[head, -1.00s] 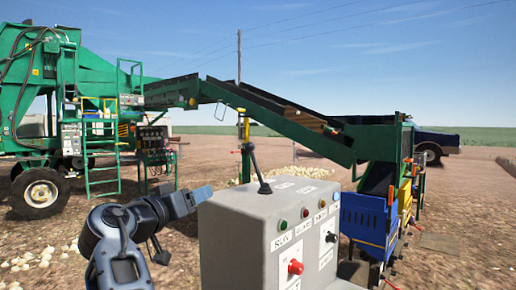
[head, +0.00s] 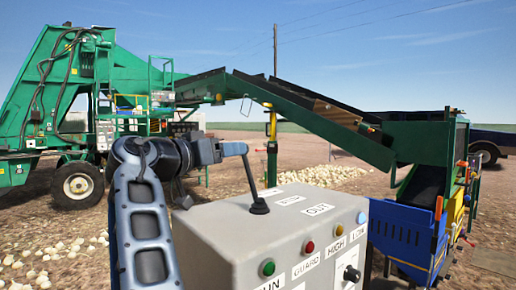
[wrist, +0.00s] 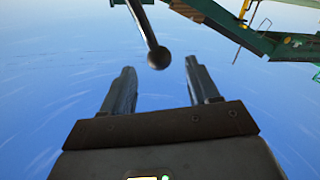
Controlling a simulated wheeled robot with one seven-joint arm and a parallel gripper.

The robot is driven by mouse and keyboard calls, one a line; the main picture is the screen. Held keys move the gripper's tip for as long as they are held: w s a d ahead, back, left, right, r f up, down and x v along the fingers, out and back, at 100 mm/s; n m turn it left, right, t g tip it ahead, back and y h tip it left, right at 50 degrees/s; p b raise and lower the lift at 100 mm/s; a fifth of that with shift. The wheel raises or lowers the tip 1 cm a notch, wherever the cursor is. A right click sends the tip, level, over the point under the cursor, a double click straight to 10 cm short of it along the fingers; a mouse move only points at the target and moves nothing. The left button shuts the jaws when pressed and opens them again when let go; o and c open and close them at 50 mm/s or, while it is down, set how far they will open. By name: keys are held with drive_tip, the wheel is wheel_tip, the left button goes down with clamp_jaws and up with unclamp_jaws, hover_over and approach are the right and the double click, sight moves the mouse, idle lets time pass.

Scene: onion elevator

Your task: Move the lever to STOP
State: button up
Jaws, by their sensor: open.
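The black lever (head: 251,184) rises from a round base on top of the grey control box (head: 215,243) and leans slightly left in the head view. White labels lie beside its base; one reads OUT (head: 318,210), and I cannot make out a STOP label. My gripper (head: 238,149) is at the height of the lever's top, just left of it or overlapping it. In the wrist view the lever's ball knob (wrist: 158,58) appears between and just beyond the two spread fingertips (wrist: 159,76). The gripper is open and empty; contact with the knob cannot be told.
The box's front carries coloured buttons (head: 309,247) and a black rotary knob (head: 351,274). A yellow-topped post (head: 271,150) stands behind the box. The green conveyor (head: 310,120) and blue bin (head: 402,231) are further back.

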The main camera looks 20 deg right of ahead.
drive_tip(key=p+x, duration=0.2)
drive_tip(key=x, duration=0.5)
drive_tip(key=shift+d, duration=0.35)
drive_tip(key=shift+w, duration=0.15)
clamp_jaws()
